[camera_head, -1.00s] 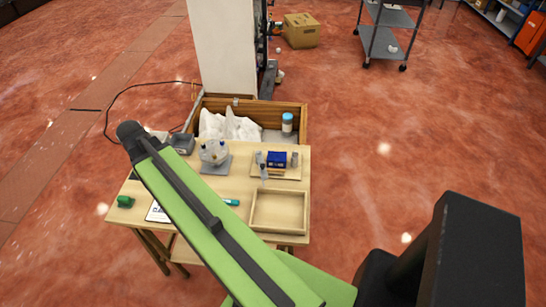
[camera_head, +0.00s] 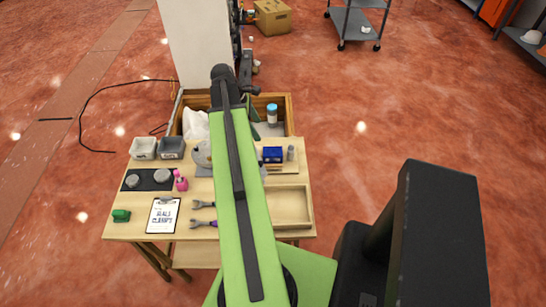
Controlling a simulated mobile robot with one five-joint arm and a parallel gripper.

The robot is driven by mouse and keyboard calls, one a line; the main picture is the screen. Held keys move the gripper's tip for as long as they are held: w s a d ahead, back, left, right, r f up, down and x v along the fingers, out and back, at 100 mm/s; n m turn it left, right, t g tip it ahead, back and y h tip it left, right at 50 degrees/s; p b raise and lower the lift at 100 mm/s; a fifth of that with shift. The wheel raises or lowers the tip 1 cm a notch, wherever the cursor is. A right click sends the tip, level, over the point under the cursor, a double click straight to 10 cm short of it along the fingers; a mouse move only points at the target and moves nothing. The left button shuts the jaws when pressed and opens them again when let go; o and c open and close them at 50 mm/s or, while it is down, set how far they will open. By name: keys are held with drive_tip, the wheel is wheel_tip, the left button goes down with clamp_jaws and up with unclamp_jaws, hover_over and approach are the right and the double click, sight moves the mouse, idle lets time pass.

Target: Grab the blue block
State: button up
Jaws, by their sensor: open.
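The blue block (camera_head: 273,154) sits on a small tan board on the right part of the wooden table (camera_head: 128,228), toward its back. Its top and front show. A small grey upright piece (camera_head: 291,153) stands just right of it. My long green arm link crosses the table just left of the block and hides what lies behind it. A dark and green part of my arm shows beyond this link, above the back box. My gripper's fingertips cannot be made out behind the arm, so its distance from the block cannot be told.
An empty shallow wooden tray (camera_head: 308,205) lies in front of the block. A wooden box (camera_head: 288,103) with a blue-capped bottle (camera_head: 272,114) is behind. A white column stands behind.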

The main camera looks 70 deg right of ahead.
drive_tip(key=b, duration=1)
approach(273, 151)
drive_tip(key=x, duration=0.5)
drive_tip(key=shift+a+f, duration=0.1)
drive_tip(key=shift+f, duration=0.15)
drive_tip(key=shift+s+p, duration=0.1)
drive_tip(key=shift+p, duration=0.2)
drive_tip(key=b+x, duration=0.5)
drive_tip(key=shift+f, duration=0.1)
drive_tip(key=shift+r, duration=0.2)
drive_tip(key=shift+c, duration=0.3)
clamp_jaws()
